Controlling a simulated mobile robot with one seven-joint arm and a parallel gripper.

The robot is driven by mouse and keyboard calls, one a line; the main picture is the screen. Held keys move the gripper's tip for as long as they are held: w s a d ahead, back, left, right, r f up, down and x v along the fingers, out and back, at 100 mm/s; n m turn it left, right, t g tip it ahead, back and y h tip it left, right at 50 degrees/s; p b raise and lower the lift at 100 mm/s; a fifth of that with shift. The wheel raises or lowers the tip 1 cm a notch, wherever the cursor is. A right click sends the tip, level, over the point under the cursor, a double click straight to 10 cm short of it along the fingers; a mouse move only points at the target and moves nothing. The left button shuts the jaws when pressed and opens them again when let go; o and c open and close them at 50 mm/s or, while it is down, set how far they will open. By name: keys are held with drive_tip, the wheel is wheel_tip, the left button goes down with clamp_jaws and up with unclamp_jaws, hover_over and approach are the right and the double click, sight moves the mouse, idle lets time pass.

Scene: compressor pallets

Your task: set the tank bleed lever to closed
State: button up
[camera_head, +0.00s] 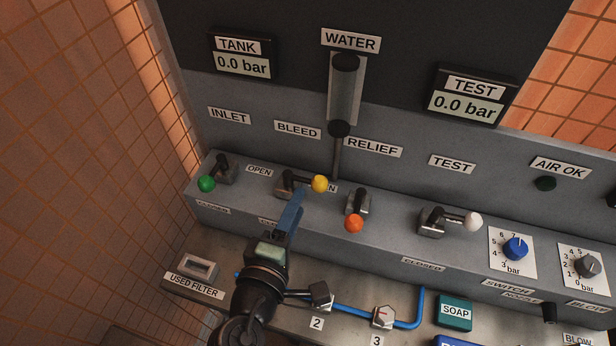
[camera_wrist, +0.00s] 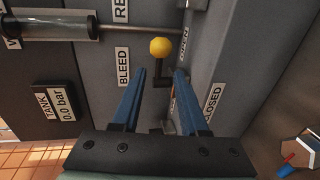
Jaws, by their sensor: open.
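The tank bleed lever (camera_head: 290,190) is a dark handle with a yellow ball knob (camera_head: 320,183) on the sloped grey panel, below the BLEED sign. In the head view its handle points right along the panel, with the ball partly covering an OPEN label. In the wrist view the yellow ball (camera_wrist: 160,46) is just beyond my fingertips, and the dark handle runs down between them. My gripper (camera_head: 294,205) is open, its blue fingers close to the lever. The wrist view shows my gripper (camera_wrist: 160,75) with both fingers apart. I cannot tell whether either touches the handle.
The green-knobbed inlet lever (camera_head: 207,183) is to the left and the orange-knobbed relief lever (camera_head: 355,223) close to the right. The white-knobbed test lever (camera_head: 472,222) is further right. The TANK display (camera_head: 242,59) reads 0.0 bar. The WATER tube (camera_head: 345,95) stands behind.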

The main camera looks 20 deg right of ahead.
sight(310, 180)
drive_tip(key=x, duration=0.7)
drive_tip(key=shift+w+d+p, duration=0.2)
drive_tip(key=shift+w+p, duration=0.1)
clamp_jaws()
drive_tip(key=shift+d+f, duration=0.1)
drive_tip(key=shift+d, duration=0.05)
idle(0.9)
